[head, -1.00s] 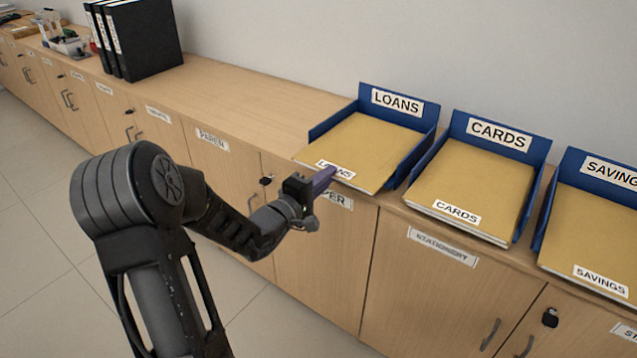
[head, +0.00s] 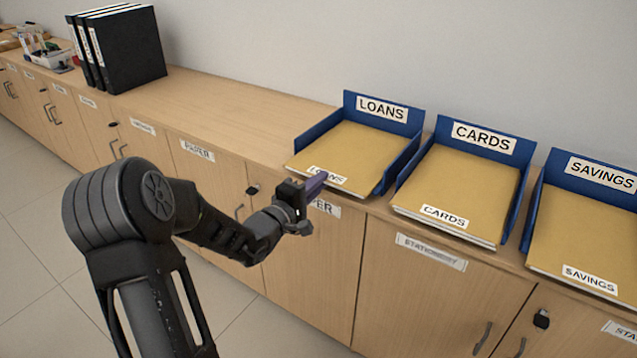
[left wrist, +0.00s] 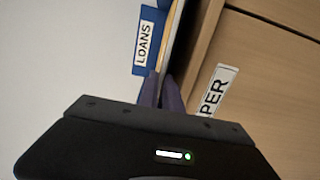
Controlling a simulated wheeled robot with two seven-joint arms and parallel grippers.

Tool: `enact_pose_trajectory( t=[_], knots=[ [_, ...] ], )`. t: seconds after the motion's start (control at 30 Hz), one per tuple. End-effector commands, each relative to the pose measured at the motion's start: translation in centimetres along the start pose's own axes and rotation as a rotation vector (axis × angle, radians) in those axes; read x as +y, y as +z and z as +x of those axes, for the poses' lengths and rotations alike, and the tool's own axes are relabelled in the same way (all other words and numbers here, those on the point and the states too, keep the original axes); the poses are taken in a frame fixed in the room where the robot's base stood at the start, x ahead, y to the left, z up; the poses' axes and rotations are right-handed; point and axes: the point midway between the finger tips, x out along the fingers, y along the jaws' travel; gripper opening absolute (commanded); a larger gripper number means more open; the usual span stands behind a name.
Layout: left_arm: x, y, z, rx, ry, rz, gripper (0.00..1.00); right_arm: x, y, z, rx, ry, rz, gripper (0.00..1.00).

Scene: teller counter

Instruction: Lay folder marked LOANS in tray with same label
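The tan folder marked LOANS (head: 345,152) lies flat in the blue tray labelled LOANS (head: 345,101), label facing up, its front edge jutting past the tray's open front. The tray's label also shows in the left wrist view (left wrist: 145,42). My left gripper (head: 317,183) is at the folder's front edge, one purple finger overlapping the printed label. In the left wrist view its fingers (left wrist: 160,90) are close together with a narrow gap, seemingly shut on the folder's edge; the contact itself is mostly hidden. My right gripper is not in view.
To the right stand the blue CARDS tray (head: 525,200) and SAVINGS tray (head: 535,215), each holding a matching folder. Black binders (head: 125,50) stand at the back left. The wooden counter (head: 220,105) between binders and LOANS tray is clear. Cabinet fronts drop away below.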

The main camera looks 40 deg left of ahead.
Motion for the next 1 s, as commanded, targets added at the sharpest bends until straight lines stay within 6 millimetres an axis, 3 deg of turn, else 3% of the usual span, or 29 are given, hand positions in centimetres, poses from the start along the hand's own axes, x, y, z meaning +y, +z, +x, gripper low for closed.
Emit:
enact_pose_trajectory(
  t=[0.3,0.63,1.0],
  knots=[
    [0.0,0.0,0.0,0.0,0.0,0.0,0.33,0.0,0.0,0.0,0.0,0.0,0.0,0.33],
    [-0.1,-0.1,-0.4,0.001,-0.002,0.0,0.33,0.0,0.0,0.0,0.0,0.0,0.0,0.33],
    [0.0,0.0,-5.7,0.002,-0.001,0.0,0.33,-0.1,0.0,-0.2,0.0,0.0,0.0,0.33]
  ],
)
